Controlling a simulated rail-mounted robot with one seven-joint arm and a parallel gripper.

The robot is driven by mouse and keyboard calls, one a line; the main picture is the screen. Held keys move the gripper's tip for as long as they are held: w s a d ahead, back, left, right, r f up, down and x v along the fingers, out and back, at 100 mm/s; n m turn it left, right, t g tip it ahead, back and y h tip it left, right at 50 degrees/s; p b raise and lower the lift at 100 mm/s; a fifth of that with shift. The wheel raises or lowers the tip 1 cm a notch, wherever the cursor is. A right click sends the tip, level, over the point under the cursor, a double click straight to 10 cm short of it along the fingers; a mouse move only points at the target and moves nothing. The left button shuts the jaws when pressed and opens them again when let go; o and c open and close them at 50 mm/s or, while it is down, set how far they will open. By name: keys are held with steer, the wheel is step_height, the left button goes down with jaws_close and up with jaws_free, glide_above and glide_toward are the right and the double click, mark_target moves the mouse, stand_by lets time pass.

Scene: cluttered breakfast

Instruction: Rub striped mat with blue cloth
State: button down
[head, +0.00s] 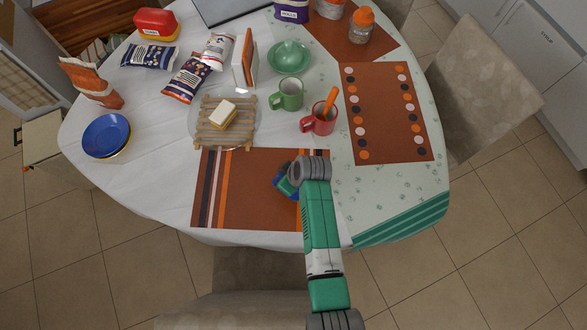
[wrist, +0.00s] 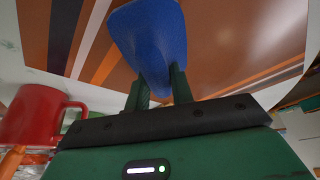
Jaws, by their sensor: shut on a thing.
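The striped mat (head: 245,185) is brown with black, white and orange stripes at its left end, and lies at the table's near edge. In the wrist view the mat (wrist: 235,45) fills much of the upper picture. The blue cloth (wrist: 150,38) is pinched between the two fingers of my gripper (wrist: 158,88). In the head view the cloth (head: 281,182) shows only partly beside my gripper (head: 290,178), over the mat's right half; my wrist hides the rest. I cannot tell whether the cloth touches the mat.
A red mug (head: 318,122) with an orange handle sticking out stands just beyond the mat, next to a green mug (head: 288,95). A wooden rack (head: 205,133) with butter (head: 222,115) is behind the mat. A dotted mat (head: 382,120) lies to the right.

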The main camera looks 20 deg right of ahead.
mark_target(278, 175)
steer(key=shift+w+a, duration=0.25)
steer(key=shift+a, duration=0.5)
steer(key=r+p, duration=0.1)
steer(key=a+r+p, duration=0.1)
steer(key=shift+w+r, duration=0.2)
steer(key=shift+r, duration=0.15)
step_height(278, 175, up, 5)
steer(key=p, duration=0.5)
steer(key=shift+d+r, duration=0.1)
steer(key=shift+r, duration=0.1)
